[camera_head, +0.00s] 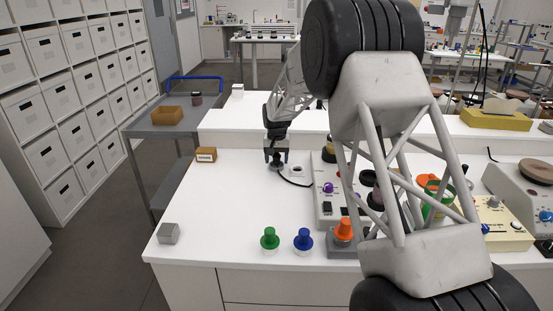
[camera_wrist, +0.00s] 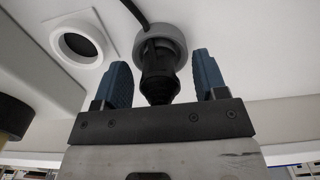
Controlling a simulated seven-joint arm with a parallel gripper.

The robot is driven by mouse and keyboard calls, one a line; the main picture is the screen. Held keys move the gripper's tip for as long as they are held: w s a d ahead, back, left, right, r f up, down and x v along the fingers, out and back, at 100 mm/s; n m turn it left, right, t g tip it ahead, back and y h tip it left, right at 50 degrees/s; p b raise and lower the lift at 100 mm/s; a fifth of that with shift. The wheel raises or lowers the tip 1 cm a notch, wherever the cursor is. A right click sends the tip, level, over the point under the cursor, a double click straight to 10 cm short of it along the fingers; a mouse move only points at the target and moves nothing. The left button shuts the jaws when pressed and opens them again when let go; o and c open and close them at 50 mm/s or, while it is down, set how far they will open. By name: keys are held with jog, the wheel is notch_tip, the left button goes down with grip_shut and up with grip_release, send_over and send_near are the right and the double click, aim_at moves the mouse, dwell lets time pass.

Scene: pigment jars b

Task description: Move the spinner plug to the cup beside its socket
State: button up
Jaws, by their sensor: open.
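My gripper (camera_head: 276,161) points down over the white bench, left of the grey control box. In the wrist view my gripper (camera_wrist: 163,72) is open, with one blue finger on each side of the black plug (camera_wrist: 157,82) and a visible gap to each. The plug stands at a round grey cup (camera_wrist: 182,45), and its black cord runs off beyond. How deep it sits is hidden. Beside the cup is a square white socket plate (camera_wrist: 57,32) with an empty dark hole; the socket (camera_head: 298,170) also shows in the head view, just right of my gripper.
The control box (camera_head: 324,208) with knobs stands close to the right, the cord (camera_head: 295,183) running toward it. A small labelled brown block (camera_head: 206,155) lies left. Green (camera_head: 270,238), blue (camera_head: 303,239) and orange (camera_head: 344,229) knobbed pieces stand in front. The left bench is mostly clear.

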aim_at(278, 154)
jog(key=shift+r, duration=0.15)
jog(key=shift+r, duration=3.75)
jog(key=shift+s+d+r, duration=0.2)
jog(key=shift+s+r, duration=0.1)
jog(key=shift+r, duration=0.05)
jog(key=s+d+r, duration=0.5)
jog(key=s, duration=0.4)
jog(key=s+d+r+t, duration=0.1)
jog(key=s+d+r, duration=0.4)
jog(key=s, duration=0.5)
jog(key=s+d+r, duration=0.5)
jog(key=s, duration=0.4)
jog(key=s+d+f, duration=0.1)
jog(key=s+d, duration=0.1)
jog(key=s, duration=0.9)
jog(key=s+d+f+t, duration=0.1)
jog(key=s+d+f, duration=0.1)
jog(key=s, duration=0.9)
jog(key=s+d+f, duration=0.1)
jog(key=s+d, duration=0.2)
jog(key=s, duration=0.8)
jog(key=shift+d+f+t, duration=0.25)
jog(key=shift+f+t, duration=0.05)
jog(key=shift+f, duration=0.05)
